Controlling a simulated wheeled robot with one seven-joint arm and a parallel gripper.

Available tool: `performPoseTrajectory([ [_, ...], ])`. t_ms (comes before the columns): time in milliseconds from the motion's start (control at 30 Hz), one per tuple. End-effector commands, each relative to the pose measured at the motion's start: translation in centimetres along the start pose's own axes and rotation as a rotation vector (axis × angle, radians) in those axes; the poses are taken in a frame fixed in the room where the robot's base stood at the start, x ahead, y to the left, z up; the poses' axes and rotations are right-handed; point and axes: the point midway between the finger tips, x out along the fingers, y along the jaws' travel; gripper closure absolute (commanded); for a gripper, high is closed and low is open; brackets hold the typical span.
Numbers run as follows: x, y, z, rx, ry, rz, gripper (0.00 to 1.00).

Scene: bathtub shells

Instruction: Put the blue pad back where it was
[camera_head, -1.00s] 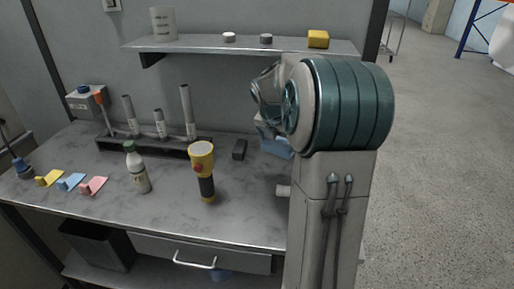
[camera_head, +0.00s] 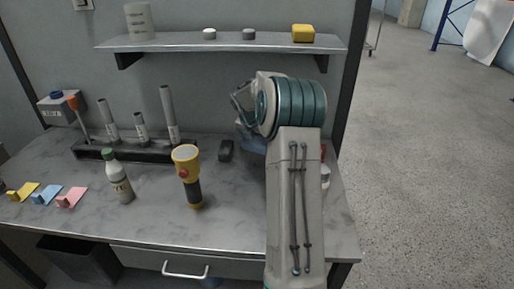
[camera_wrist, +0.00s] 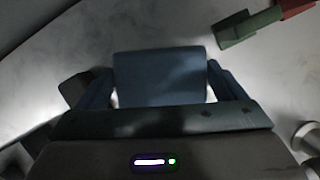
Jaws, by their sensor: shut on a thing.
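A dark blue block-like pad (camera_wrist: 160,78) fills the middle of the wrist view, between the two fingers of my gripper (camera_wrist: 160,70). My gripper is shut on it, above a grey marbled surface. In the head view, a bit of blue (camera_head: 252,141) shows beside my arm near the back of the workbench, and my arm hides most of the gripper. A flat light blue piece (camera_head: 45,195) lies at the bench's left, between a yellow piece (camera_head: 22,192) and a pink piece (camera_head: 71,197).
A yellow-black flashlight (camera_head: 187,176) and a bottle (camera_head: 118,178) stand on the workbench (camera_head: 150,225). A rack (camera_head: 95,152) with tubes stands behind. A shelf (camera_head: 220,43) hangs above. Green (camera_wrist: 245,27) and red (camera_wrist: 293,8) blocks lie upper right in the wrist view.

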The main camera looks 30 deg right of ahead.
Motion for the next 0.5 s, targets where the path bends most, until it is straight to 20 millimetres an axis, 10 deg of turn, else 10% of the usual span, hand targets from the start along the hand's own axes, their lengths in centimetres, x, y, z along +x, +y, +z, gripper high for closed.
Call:
performPoseTrajectory([
  [500, 4.3, 0.3, -1.2, -0.001, 0.000, 0.000, 0.31],
])
